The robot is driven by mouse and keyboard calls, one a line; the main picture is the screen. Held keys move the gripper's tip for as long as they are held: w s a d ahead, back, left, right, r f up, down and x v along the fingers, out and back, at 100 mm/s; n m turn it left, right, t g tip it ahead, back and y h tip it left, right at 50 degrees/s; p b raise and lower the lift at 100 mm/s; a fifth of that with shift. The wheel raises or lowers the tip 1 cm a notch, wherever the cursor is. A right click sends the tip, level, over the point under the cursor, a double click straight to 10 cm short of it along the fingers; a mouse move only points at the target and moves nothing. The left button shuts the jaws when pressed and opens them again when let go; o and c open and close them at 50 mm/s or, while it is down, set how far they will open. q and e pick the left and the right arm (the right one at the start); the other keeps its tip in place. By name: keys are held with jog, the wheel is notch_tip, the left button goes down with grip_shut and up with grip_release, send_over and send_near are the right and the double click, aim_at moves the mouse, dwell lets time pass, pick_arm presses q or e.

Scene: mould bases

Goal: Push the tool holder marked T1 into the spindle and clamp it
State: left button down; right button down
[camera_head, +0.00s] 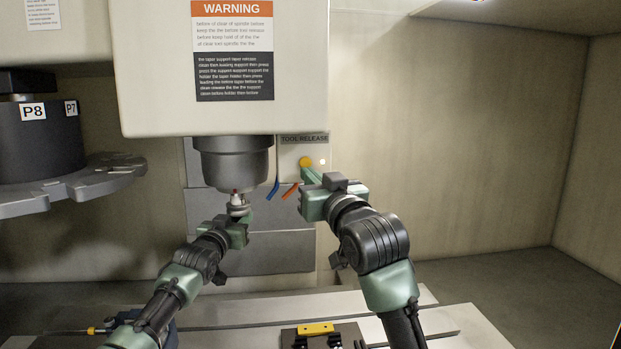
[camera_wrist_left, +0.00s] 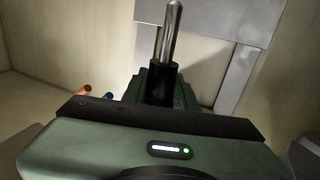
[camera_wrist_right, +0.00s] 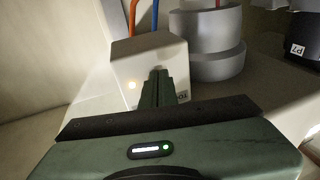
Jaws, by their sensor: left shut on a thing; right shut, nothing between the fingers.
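In the head view the spindle (camera_head: 233,163) hangs under the machine head. My left gripper (camera_head: 238,216) is shut on a tool holder (camera_head: 238,201) right below it. The holder's top overlaps the spindle's lower edge; I cannot tell how far inside it is. No T1 mark is readable. In the left wrist view the black holder body (camera_wrist_left: 160,83) sits between the fingers with a bright metal shank (camera_wrist_left: 171,35). My right gripper (camera_head: 312,176) is shut and empty, its tips at the yellow button (camera_head: 305,161) on the tool release box (camera_head: 290,150). Whether they press it is unclear.
A small light (camera_head: 322,161) glows beside the button. Blue (camera_head: 273,188) and orange (camera_head: 290,191) nozzles hang between spindle and right gripper. A tool carousel (camera_head: 60,190) with pots P8 and P7 stands at left. A yellow-topped fixture (camera_head: 315,329) is below. The right side is free.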

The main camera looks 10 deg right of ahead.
aim_at(235, 204)
pick_arm(q)
jog(key=shift+r, duration=2.4)
dwell(0.6)
